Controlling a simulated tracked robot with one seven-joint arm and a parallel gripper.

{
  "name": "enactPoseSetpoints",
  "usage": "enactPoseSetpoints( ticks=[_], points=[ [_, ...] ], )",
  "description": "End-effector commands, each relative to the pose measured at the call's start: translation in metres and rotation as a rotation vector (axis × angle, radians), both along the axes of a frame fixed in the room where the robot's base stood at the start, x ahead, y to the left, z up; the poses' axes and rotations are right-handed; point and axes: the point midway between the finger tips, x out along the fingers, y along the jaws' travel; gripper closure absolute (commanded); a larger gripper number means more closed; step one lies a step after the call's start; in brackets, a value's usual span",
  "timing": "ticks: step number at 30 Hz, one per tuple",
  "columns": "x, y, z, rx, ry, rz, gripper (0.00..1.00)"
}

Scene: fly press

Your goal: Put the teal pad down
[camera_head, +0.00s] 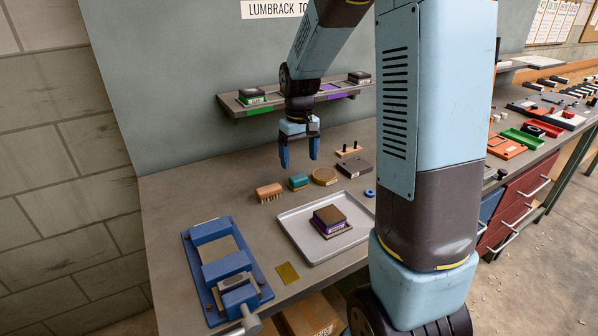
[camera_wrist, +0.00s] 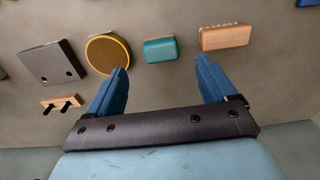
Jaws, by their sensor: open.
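The teal pad (camera_head: 298,181) is a small block with a teal top. It rests on the grey bench between a wooden brush and a round tan disc. In the wrist view the teal pad (camera_wrist: 160,49) lies beyond the fingertips, between them from side to side. My gripper (camera_head: 299,160) is open and empty, held above the bench near the pad, fingers pointing down. In the wrist view the gripper (camera_wrist: 163,68) shows both blue fingers spread, with nothing between them and apart from the pad.
A wooden brush (camera_head: 269,191) and a round tan disc (camera_head: 324,176) flank the pad. A grey tray (camera_head: 287,219) holding a dark block (camera_head: 329,219) is in front. A blue vise (camera_head: 226,267) stands left. A shelf (camera_head: 238,110) with blocks hangs behind my gripper.

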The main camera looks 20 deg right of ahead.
Motion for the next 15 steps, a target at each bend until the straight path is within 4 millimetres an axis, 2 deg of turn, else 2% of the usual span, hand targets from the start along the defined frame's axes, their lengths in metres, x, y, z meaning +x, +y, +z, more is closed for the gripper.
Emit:
enactPoseSetpoints(
  ticks=[3,10,15],
  points=[
    [0.000,0.000,0.018,0.000,-0.003,0.000,0.15],
    [-0.001,0.001,0.036,0.000,-0.003,0.000,0.15],
    [-0.013,0.001,0.053,-0.002,-0.032,-0.010,0.15]
  ],
)
